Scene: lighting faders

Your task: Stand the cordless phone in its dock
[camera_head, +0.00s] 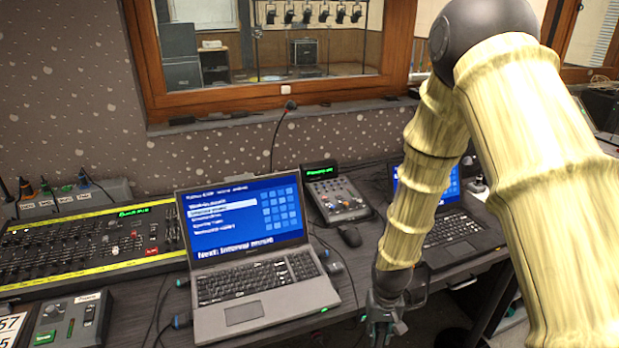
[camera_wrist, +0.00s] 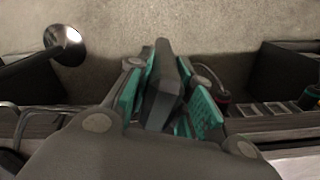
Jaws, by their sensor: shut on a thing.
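My gripper (camera_head: 384,328) hangs low at the front edge of the desk in the head view, right of the near laptop. In the wrist view my gripper (camera_wrist: 170,98) has its teal pads closed on a dark grey, long, angular thing, which I take to be the cordless phone (camera_wrist: 166,78). The phone sticks out past the pads, tilted a little in the picture. In the head view the phone cannot be told apart from the dark fingers.
A second laptop (camera_head: 459,229) is partly behind my arm. A fader console (camera_head: 95,243) fills the left. A gooseneck microphone (camera_head: 281,127) rises behind.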

